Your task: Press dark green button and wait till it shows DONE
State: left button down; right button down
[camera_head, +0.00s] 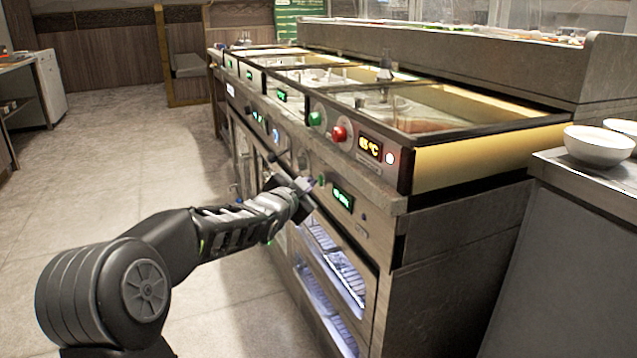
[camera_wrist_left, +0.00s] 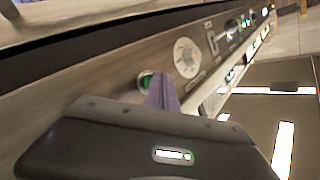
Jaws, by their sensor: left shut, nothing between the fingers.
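The dark green button (camera_head: 322,181) sits on the lower front panel of the steel counter. A small display (camera_head: 343,198) with green characters is just right of it; the text is too small to read. My left gripper (camera_head: 308,187) is shut and empty, its tips close to the button. In the left wrist view the purple-looking fingertips (camera_wrist_left: 162,92) are beside the green button (camera_wrist_left: 146,80) and partly overlap it. I cannot tell whether they touch it. My right gripper is in neither view.
Above are a brighter green knob (camera_head: 316,118), a red knob (camera_head: 338,133) and an orange temperature display (camera_head: 370,148). Lit glass-fronted compartments (camera_head: 335,262) are below. White bowls (camera_head: 598,146) stand on a counter at right. The floor at left is clear.

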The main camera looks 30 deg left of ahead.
pick_arm(q)
jog(key=shift+w+d, duration=0.15)
jog(key=shift+w, duration=0.1)
jog(key=shift+s, duration=0.1)
dwell(0.5)
jog(key=shift+s+a, duration=0.45)
jog(key=shift+s, duration=0.2)
jog(key=shift+p, duration=0.35)
jog(key=s+a+p, duration=0.1)
jog(key=s, duration=0.1)
jog(key=s+a+p, duration=0.1)
jog(key=s+a, duration=0.1)
jog(key=shift+s+p, duration=0.1)
jog(key=shift+p, duration=0.25)
